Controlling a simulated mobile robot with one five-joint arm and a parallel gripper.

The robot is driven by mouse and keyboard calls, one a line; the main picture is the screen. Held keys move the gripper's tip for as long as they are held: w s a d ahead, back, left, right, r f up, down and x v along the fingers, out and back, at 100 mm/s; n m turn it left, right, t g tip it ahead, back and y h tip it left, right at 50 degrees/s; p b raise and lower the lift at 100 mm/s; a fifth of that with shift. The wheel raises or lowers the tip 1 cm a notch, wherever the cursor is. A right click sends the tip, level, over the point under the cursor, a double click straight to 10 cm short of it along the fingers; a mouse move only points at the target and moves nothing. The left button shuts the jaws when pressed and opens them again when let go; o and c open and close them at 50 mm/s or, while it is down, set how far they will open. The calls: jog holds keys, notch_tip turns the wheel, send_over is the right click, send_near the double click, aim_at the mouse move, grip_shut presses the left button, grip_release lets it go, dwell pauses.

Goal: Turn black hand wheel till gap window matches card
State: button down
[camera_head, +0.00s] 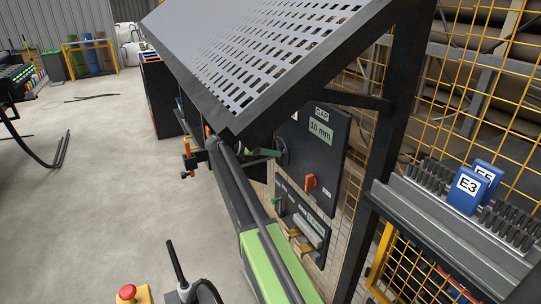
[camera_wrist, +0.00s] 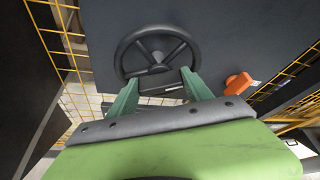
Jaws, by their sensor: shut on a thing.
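The black hand wheel (camera_wrist: 158,55) is mounted on a dark panel (camera_head: 338,148), seen nearly face-on in the wrist view and mostly hidden behind my gripper in the head view. My gripper (camera_wrist: 160,78) has its two green fingers at the lower part of the wheel and is shut on it. In the head view my gripper (camera_head: 268,153) reaches the panel's left side. The gap window (camera_head: 320,131), under the label GAP, reads 10 mm. I cannot make out a card with a target value.
An orange knob (camera_head: 311,182) sits right of the wheel. A lower panel (camera_head: 300,226) has yellow and green parts. A slotted grey hood (camera_head: 270,50) overhangs the panel. Blue tags marked E3 (camera_head: 467,190) and E5 stand on a rack at right. Open floor (camera_head: 120,190) lies left.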

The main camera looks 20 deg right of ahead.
jog(key=shift+s+d, duration=0.1)
jog(key=shift+d, duration=0.1)
jog(key=shift+a+f, duration=0.15)
jog(key=shift+a, duration=0.05)
jog(key=shift+c, duration=2.2)
grip_release()
jog(key=shift+n, duration=0.3)
jog(key=shift+a, duration=0.15)
